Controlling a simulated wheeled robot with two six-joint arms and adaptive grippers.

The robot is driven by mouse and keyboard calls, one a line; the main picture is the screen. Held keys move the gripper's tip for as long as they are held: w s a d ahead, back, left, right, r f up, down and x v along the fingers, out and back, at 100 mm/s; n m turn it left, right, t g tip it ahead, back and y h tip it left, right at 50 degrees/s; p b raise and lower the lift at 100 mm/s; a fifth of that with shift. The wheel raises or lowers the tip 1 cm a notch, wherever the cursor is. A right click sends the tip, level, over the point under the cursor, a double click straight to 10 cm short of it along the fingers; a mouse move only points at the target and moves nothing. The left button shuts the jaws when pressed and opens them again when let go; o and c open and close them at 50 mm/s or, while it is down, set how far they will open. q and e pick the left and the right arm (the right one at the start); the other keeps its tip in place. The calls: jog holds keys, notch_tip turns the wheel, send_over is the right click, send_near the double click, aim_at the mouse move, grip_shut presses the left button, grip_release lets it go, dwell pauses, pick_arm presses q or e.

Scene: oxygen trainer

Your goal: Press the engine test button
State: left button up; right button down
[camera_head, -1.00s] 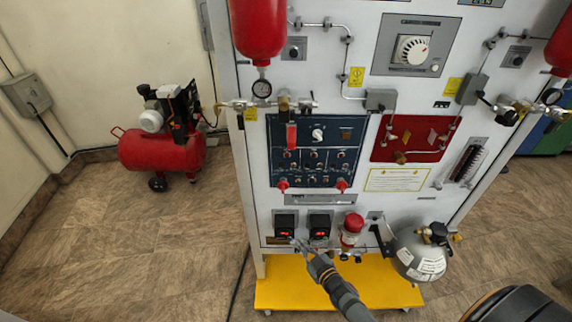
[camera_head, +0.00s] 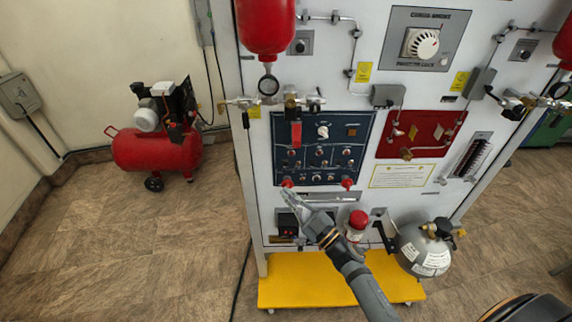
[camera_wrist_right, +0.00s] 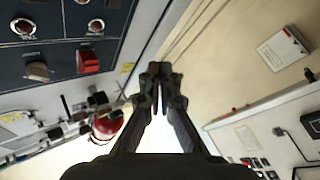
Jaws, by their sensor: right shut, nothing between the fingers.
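The trainer's dark blue control panel (camera_head: 364,132) carries a white knob (camera_head: 323,132), a red tag-like part (camera_head: 296,132) and rows of small switches or buttons. Labels are too small to read, so I cannot tell which one is the engine test button. My right gripper (camera_head: 288,194) is shut and empty, its tips just below the panel's lower left corner, by a red knob (camera_head: 287,182). In the right wrist view the shut fingers (camera_wrist_right: 160,72) point beside the panel (camera_wrist_right: 60,66), which shows at upper left; contact is not visible. My left gripper is not in view.
A red panel (camera_head: 420,134) sits right of the blue one. Below are a digital display (camera_head: 287,224), a red-capped bottle (camera_head: 356,226) and a grey cylinder (camera_head: 424,250). The yellow base (camera_head: 330,284) juts out at the floor. A red compressor (camera_head: 155,150) stands left; floor between is clear.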

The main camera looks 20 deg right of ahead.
aim_at(285, 164)
jog(key=shift+w, duration=0.15)
jog(key=shift+w+d+b, duration=0.4)
jog(key=shift+w+b, duration=0.05)
jog(key=shift+w, duration=0.95)
jog(key=shift+w+d+b, duration=0.4)
jog(key=shift+w, duration=0.95)
jog(key=shift+w+d+b, duration=0.4)
jog(key=shift+w+b, duration=0.05)
jog(key=shift+w, duration=0.95)
jog(key=shift+w+d, duration=0.15)
jog(key=shift+w, duration=0.25)
jog(key=shift+w+d, duration=0.1)
jog(key=shift+w, duration=0.25)
jog(key=shift+s, duration=0.1)
jog(key=shift+s+a+p, duration=0.25)
jog(key=shift+s+p, duration=0.25)
jog(key=shift+s, duration=0.2)
